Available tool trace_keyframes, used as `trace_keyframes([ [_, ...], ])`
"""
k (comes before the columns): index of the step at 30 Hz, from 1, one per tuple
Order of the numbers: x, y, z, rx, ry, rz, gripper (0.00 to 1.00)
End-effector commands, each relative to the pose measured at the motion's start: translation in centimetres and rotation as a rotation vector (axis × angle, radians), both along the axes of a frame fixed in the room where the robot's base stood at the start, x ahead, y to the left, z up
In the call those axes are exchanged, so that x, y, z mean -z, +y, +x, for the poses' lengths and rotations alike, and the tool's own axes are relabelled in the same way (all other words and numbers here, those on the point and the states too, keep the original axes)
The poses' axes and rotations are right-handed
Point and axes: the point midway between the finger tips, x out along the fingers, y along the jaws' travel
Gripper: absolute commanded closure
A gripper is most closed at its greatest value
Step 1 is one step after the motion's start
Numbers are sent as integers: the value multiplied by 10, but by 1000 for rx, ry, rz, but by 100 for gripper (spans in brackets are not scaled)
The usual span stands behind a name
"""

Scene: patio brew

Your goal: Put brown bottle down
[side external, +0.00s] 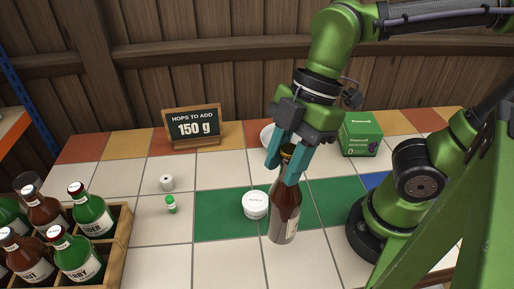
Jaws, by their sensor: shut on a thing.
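The brown bottle (285,218) stands upright, or nearly so, in the middle of the tiled table, with a pale label low on its side. My gripper (288,167) is above it with its two teal fingers around the neck, shut on it. The bottle's base appears to be at or very near the white tiles in front of the green strip; I cannot tell if it touches. The fingers hide part of the neck.
A wooden crate (118,240) with several green and brown bottles stands at the left. A white round tub (255,205) is just left of the bottle. A small green-capped vial (171,205) and white cylinder (167,183) stand further left. A sign (193,129), white bowl (267,135) and green box (361,135) are behind.

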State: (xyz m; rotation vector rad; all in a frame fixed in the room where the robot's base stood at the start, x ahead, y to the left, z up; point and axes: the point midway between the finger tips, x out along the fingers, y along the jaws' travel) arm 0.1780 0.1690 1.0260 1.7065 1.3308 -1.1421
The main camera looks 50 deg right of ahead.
Motion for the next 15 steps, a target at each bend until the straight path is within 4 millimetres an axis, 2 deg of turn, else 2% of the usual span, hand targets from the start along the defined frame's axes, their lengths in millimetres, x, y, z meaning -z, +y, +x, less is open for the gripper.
trace_keyframes([
  [8,1,4,0,-131,-3,1,100],
  [15,4,28,25,-138,-1,0,100],
])
